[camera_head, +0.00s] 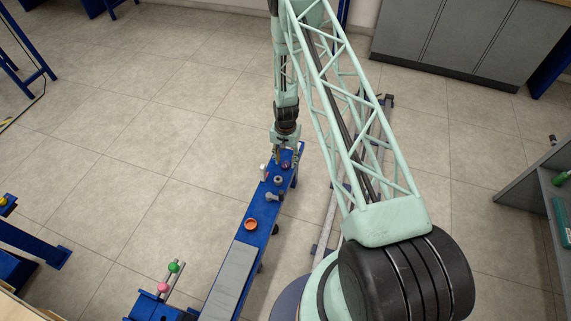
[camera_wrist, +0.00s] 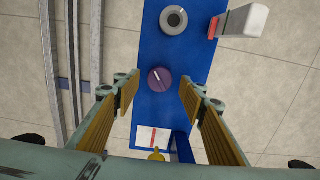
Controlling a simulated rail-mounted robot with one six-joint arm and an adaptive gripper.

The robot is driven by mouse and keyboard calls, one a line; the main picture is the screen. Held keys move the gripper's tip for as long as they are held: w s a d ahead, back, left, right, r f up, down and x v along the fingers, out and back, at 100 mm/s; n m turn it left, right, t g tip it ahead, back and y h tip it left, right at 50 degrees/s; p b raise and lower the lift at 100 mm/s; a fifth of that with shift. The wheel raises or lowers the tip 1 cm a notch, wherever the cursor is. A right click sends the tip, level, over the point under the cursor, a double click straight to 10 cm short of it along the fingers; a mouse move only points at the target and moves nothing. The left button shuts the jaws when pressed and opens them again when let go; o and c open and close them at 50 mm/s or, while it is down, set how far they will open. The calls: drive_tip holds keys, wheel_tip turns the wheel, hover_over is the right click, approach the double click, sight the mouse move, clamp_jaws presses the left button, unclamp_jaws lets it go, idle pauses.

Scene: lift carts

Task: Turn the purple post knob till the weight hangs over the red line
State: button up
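The purple knob (camera_wrist: 160,80) is a round disc with a white mark across its top, on a blue cart deck (camera_wrist: 140,45). It also shows small in the head view (camera_head: 286,165). My gripper (camera_wrist: 160,93) is open above it, with one finger on either side and the knob visible between them, apart from both. Below the knob in the wrist view is a white plate with a red line (camera_wrist: 163,137). A yellow piece (camera_wrist: 157,156), possibly the weight, shows at the plate's lower edge; its hanging point is unclear.
In the head view, an orange ring (camera_head: 251,224) and a grey plate (camera_head: 231,276) lie farther along. Grey rails (camera_head: 329,218) run beside the cart.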

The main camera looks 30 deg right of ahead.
drive_tip(key=shift+f, duration=0.95)
drive_tip(key=shift+c, duration=0.2)
drive_tip(key=c, duration=0.8)
